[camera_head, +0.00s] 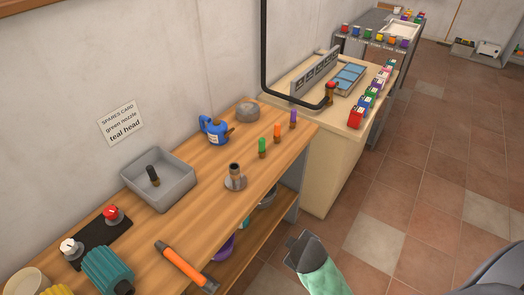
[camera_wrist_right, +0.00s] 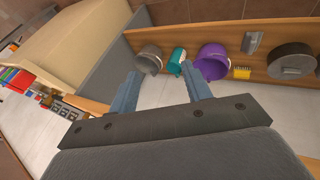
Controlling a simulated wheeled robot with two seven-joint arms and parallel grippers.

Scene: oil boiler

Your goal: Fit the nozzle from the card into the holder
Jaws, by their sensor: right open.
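The spares card (camera_head: 121,123) on the wall reads "green nozzle" and "teal head". A green-topped nozzle (camera_head: 262,148) stands upright on the bench, beside an orange one (camera_head: 277,133) and a purple one (camera_head: 293,119). What looks like the holder (camera_head: 235,178), a short upright tube on a round grey base, stands nearer the front edge. My right gripper (camera_head: 303,250) is in front of the bench, away from the nozzles. In the right wrist view its fingers (camera_wrist_right: 160,88) are apart with nothing between them. My left gripper is not seen.
A grey tray (camera_head: 186,201) holds a dark upright piece. A purple bucket (camera_wrist_right: 212,62) sits on the lower shelf. The floor to the right is free.

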